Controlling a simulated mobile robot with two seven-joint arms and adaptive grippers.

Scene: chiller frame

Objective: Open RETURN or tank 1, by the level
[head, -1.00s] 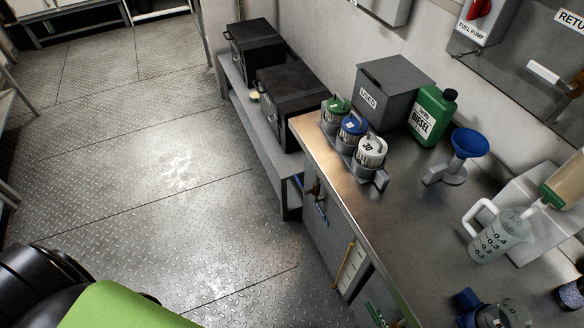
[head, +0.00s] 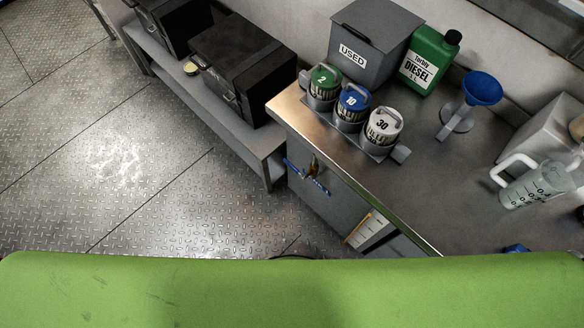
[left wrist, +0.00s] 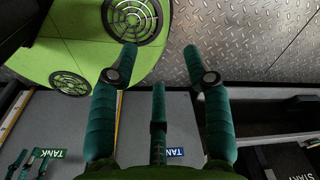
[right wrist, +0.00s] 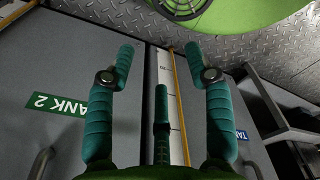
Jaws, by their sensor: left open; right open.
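A white level scale with a yellow strip (right wrist: 172,100) runs between two grey tank fronts in the right wrist view. A green TANK 2 label (right wrist: 62,105) is on its left and a blue tank label (right wrist: 241,135), number unreadable, on its right. The left wrist view shows a green tank label (left wrist: 48,153) and a blue one (left wrist: 175,152). In the head view a similar pale scale (head: 370,230) and a blue handle (head: 307,177) show on the bench front. My left gripper (left wrist: 160,60) and right gripper (right wrist: 159,55) are open and empty. No RETURN sign shows now.
The steel bench top (head: 425,185) holds a USED box (head: 365,50), a green diesel bottle (head: 430,62), lidded jars, a blue funnel (head: 482,88) and a measuring jug (head: 535,185). Black cases stand on a low shelf (head: 225,125). The floor at left is open.

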